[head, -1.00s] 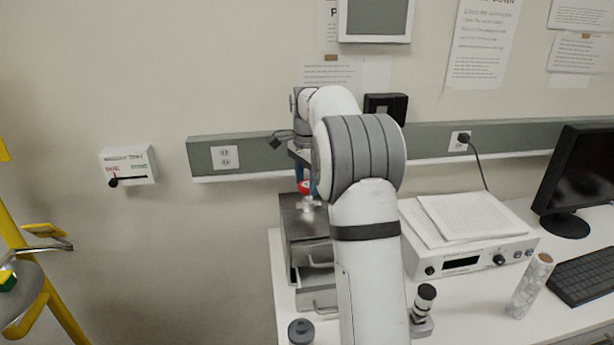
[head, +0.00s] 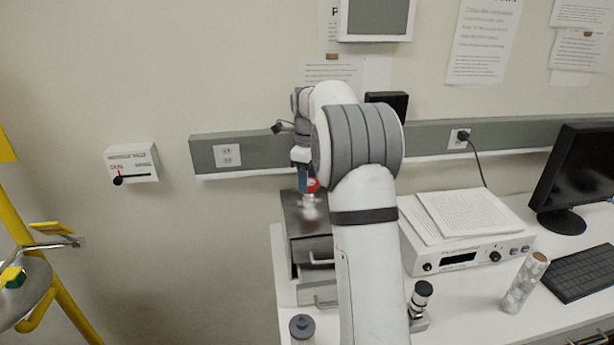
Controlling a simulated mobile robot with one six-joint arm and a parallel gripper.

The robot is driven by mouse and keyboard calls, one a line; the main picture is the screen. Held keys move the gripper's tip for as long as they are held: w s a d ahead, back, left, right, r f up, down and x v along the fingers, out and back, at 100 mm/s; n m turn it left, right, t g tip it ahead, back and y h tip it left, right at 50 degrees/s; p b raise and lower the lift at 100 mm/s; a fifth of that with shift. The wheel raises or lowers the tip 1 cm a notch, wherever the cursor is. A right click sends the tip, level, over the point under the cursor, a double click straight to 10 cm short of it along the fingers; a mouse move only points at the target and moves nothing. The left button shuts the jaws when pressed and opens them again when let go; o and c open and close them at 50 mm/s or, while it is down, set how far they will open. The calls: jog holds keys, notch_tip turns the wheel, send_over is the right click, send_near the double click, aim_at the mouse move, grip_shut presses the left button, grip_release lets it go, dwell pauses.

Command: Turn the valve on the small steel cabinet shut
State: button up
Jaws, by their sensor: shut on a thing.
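The small steel cabinet (head: 306,250) stands at the left end of the white bench, with drawer handles on its front. A valve with a red handle (head: 312,185) and a metal body (head: 309,203) sits on its top. My gripper (head: 305,184) points down at the valve, its blue fingers shut on the red handle. My arm hides the right side of the cabinet and part of the gripper. How far the valve is turned cannot be told from here.
A white instrument (head: 470,252) with papers on top, a patterned cylinder (head: 525,283), a keyboard (head: 585,272) and a monitor (head: 580,175) stand on the right of the bench. A dark-capped jar (head: 302,328) is at the front left. A lever box (head: 131,164) is on the wall.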

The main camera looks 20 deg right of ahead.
jog(key=m, duration=0.4)
jog(key=shift+m+p, duration=0.3)
jog(key=shift+p, duration=0.05)
jog(key=shift+d+m, duration=0.15)
jog(key=shift+m, duration=2.05)
jog(key=o, duration=1)
jog(key=shift+w, duration=0.1)
jog(key=shift+c, duration=0.2)
notch_tip(320, 180, up, 8)
jog(key=shift+f+b, duration=0.1)
jog(key=shift+b, duration=0.3)
